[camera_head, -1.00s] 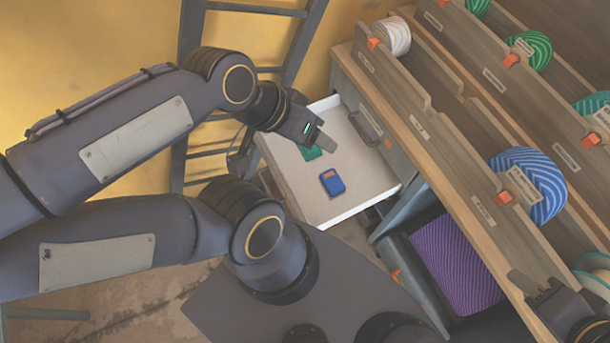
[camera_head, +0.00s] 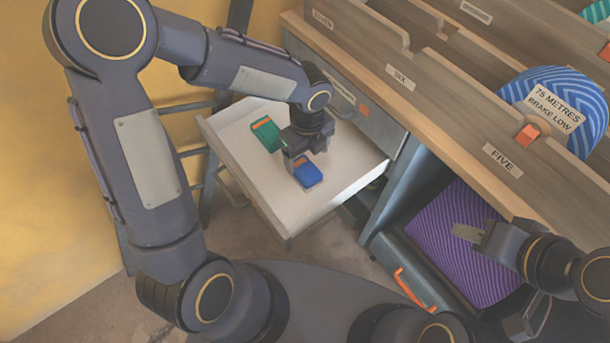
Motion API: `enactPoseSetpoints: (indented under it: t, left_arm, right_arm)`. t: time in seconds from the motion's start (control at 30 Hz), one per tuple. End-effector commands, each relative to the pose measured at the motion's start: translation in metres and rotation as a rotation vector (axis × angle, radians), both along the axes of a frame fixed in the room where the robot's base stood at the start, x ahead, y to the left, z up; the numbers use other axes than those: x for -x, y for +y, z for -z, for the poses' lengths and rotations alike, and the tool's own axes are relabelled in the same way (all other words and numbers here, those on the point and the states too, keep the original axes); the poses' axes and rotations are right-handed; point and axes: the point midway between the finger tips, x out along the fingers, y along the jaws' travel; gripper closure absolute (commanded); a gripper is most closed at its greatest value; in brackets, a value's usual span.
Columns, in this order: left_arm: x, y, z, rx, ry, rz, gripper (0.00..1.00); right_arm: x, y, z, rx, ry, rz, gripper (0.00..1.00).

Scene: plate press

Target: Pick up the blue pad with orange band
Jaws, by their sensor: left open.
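The blue pad with an orange band (camera_head: 309,176) lies flat in the open white drawer (camera_head: 262,196), near its middle. My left gripper (camera_head: 296,164) is open, pointing down right at the pad's orange-band end, and partly hides that end. I cannot tell whether the fingers touch the pad. A green pad with an orange band (camera_head: 267,135) lies in the drawer behind and left of the gripper. My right gripper (camera_head: 468,233) is at the lower right, in front of a purple striped roll; the frame does not show clearly whether its jaws are apart.
A wooden rack with a blue striped roll (camera_head: 566,105) stands above the drawer on the right. The purple striped roll (camera_head: 455,245) sits in a lower open drawer with an orange handle (camera_head: 413,287). The front of the white drawer is clear.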

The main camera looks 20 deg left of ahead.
Motion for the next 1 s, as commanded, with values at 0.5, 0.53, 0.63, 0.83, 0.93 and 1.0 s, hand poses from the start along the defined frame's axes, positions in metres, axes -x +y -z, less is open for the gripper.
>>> enactPoseSetpoints:
  t: [0.5,0.53,0.63,0.83,0.93,1.0]
  left_arm:
    - [0.007,0.003,0.061,0.000,0.002,-0.004,0.22]
    - [0.007,0.003,0.062,0.000,0.002,-0.005,0.22]
    - [0.007,0.003,0.061,0.001,0.001,-0.006,0.22]
    - [0.007,0.003,0.061,0.001,0.001,-0.006,0.36]
    - [0.007,0.003,0.061,0.001,0.001,-0.006,0.49]
    - [0.007,0.003,0.061,0.001,0.001,-0.007,0.58]
  right_arm:
    - [0.000,0.000,0.027,0.000,0.000,0.000,0.67]
    - [0.000,0.000,0.026,0.000,0.000,0.000,0.67]
    - [0.000,0.000,0.025,0.000,0.000,0.000,0.67]
    - [0.000,0.000,0.025,0.000,0.000,0.000,0.67]
    - [0.000,0.000,0.025,0.000,0.000,0.000,0.67]
    - [0.000,0.000,0.025,0.000,0.000,0.000,0.67]
